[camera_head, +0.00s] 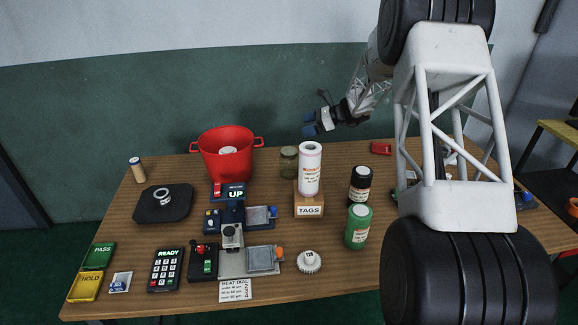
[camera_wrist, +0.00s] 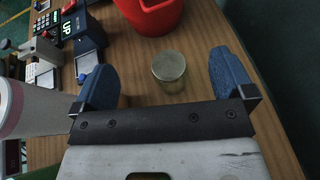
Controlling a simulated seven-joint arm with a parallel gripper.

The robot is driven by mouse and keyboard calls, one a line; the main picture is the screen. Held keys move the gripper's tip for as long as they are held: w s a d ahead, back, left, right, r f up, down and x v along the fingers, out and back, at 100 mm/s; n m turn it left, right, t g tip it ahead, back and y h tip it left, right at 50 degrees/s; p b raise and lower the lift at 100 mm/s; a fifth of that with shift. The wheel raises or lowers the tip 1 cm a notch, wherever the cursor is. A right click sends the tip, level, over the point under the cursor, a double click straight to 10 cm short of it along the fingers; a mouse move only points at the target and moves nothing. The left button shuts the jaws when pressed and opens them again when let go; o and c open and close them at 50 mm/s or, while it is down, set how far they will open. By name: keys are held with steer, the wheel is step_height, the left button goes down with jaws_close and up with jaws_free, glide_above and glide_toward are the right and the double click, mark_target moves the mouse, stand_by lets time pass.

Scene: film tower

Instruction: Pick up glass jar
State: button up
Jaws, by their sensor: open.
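The glass jar (camera_head: 289,161) is a small greenish-brown jar with a lid. It stands upright on the wooden table, behind and left of a white roll. In the wrist view the jar (camera_wrist: 169,68) shows from above, between the two blue fingers but beyond the gripper's palm. My gripper (camera_head: 311,124) is open and empty, above the table's back edge, to the right of the jar and higher than it. Its blue fingertips (camera_wrist: 162,72) are spread wide on either side of the jar in the wrist view. I cannot tell the exact height gap.
The white roll (camera_head: 310,168) stands on a wooden TAGS block (camera_head: 309,204) close by the jar. A red pot (camera_head: 226,160) stands to its left. A black bottle (camera_head: 359,187) and a green bottle (camera_head: 357,226) stand to the right. The table's back edge lies behind the jar.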

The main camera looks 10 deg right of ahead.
glide_toward(293, 151)
steer(key=s+x, duration=0.1)
steer(key=x, duration=0.3)
steer(key=shift+w+r, duration=0.1)
steer(key=shift+w, duration=0.4)
steer(key=shift+x, duration=1.35)
steer(key=shift+x, duration=2.6)
steer(key=c, duration=1.4)
steer(key=shift+o, duration=0.2)
